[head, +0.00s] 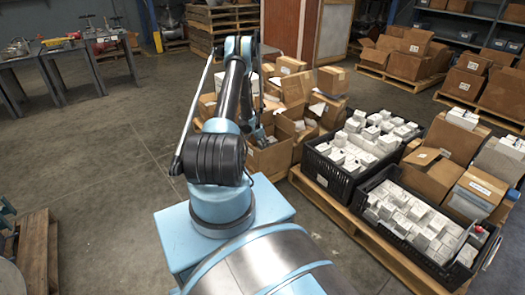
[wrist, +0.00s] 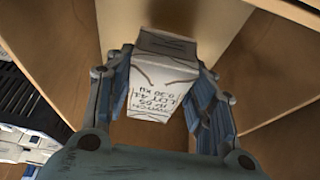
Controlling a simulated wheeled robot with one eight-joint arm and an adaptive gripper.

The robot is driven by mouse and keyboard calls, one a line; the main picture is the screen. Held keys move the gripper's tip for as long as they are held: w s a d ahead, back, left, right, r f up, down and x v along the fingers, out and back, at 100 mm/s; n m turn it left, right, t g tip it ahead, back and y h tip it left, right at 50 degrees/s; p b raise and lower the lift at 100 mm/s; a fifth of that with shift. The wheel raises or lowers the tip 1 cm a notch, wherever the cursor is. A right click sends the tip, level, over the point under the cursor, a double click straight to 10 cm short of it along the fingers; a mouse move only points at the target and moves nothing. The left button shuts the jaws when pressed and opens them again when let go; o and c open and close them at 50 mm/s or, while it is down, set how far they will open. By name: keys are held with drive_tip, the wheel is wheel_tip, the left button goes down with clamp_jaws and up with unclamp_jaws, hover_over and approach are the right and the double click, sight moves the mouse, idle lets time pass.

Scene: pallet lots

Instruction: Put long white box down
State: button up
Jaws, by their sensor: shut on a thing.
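The long white box (wrist: 165,85) shows in the wrist view, with dark handwriting on its face. My gripper (wrist: 163,72) is shut on it, one blue finger pressed to each side. Brown cardboard panels surround the box and gripper in the wrist view. In the head view my gripper (head: 261,137) is low at an open cardboard box (head: 270,160), left of the black crates. The held box cannot be made out in the head view. Whether it touches the bottom of the carton cannot be told.
Two black crates (head: 335,182) full of small white boxes stand on a wooden pallet (head: 330,212). More cartons (head: 328,110) are stacked behind and to the right. A worktable (head: 60,52) stands at the back left. The floor on the left is mostly clear.

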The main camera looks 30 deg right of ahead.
drive_tip(key=shift+f, duration=2.05)
drive_tip(key=o, duration=1.3)
drive_tip(key=shift+f, duration=0.1)
